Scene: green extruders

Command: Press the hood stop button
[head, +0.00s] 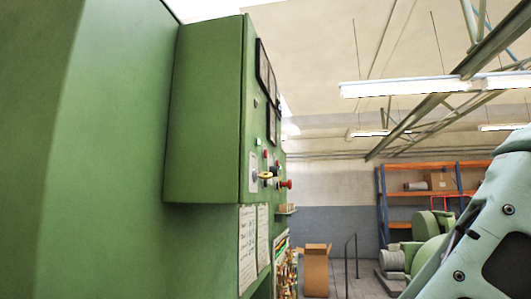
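A green control box (205,110) juts out from the green machine on the left, and I see its control face at a steep angle. A red mushroom-shaped button (287,184) stands out from the lower part of that face. A yellow-rimmed knob (265,175) sits just left of it, with a dark knob between them. A small red button or lamp (265,154) is above. Labels cannot be read, so I cannot tell which one is the hood stop button. My gripper is not in view; a pale part of my arm shows at the right edge.
Paper sheets (247,247) hang below the box. A brown carton-like object (316,270) and a dark railing (351,262) stand farther back. An orange and blue shelf (393,212) and green machinery (430,252) are at the back right. The space before the panel looks open.

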